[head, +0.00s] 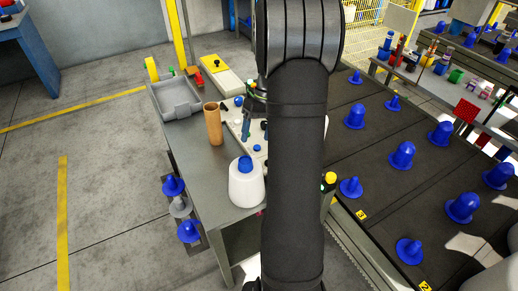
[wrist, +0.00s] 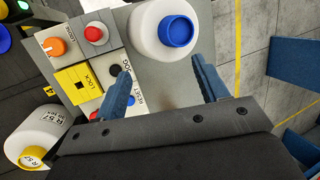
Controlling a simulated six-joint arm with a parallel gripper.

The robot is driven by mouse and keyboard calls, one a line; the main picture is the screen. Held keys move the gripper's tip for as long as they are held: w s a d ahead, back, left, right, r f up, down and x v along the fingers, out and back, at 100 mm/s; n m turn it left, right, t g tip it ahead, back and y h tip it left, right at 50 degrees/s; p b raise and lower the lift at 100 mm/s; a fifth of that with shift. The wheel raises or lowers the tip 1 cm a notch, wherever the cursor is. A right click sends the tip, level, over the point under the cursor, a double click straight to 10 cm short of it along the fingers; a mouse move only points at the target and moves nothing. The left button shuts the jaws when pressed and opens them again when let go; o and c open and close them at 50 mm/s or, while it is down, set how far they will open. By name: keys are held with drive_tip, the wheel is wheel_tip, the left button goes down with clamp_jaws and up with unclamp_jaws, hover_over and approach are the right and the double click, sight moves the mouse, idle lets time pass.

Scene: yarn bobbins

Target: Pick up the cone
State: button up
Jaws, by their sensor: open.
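A white yarn cone (head: 246,188) with a blue top stands upright on the grey table (head: 190,150), near its front edge. In the wrist view the cone (wrist: 148,42) is just beyond the fingertips, near the top middle. My gripper (wrist: 161,65) is open and empty, its two blue fingers apart with bare table and the cone's near side ahead of the gap. In the head view my arm hides most of the gripper; a blue finger shows behind the cone. Another white cone (wrist: 38,128) with a yellow top and a label lies at the wrist view's lower left.
A control panel (wrist: 85,65) with several coloured buttons and knobs is beside the cone. A brown tube (head: 213,125) and a grey tray (head: 178,100) stand farther back on the table. Blue pegs (head: 403,155) stand on the dark surface at right.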

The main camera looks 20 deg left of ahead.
drive_tip(key=s+a+r+n+t+h, duration=0.35)
drive_tip(key=s+r+n+t, duration=0.2)
drive_tip(key=r+n, duration=0.6)
hover_over(245, 160)
drive_tip(key=shift+m+g+y, duration=0.35)
drive_tip(key=shift+g+y, duration=0.1)
drive_tip(key=f, duration=1.1)
drive_tip(key=shift+w+a+f, duration=0.15)
drive_tip(key=shift+a+f, duration=0.05)
drive_tip(key=shift+a, duration=0.1)
drive_tip(key=shift+s+d+f, duration=0.1)
drive_tip(key=shift+d+f, duration=0.05)
drive_tip(key=shift+f, duration=1.25)
drive_tip(key=shift+s+d+f, duration=0.1)
drive_tip(key=shift+f, duration=1.25)
clamp_jaws()
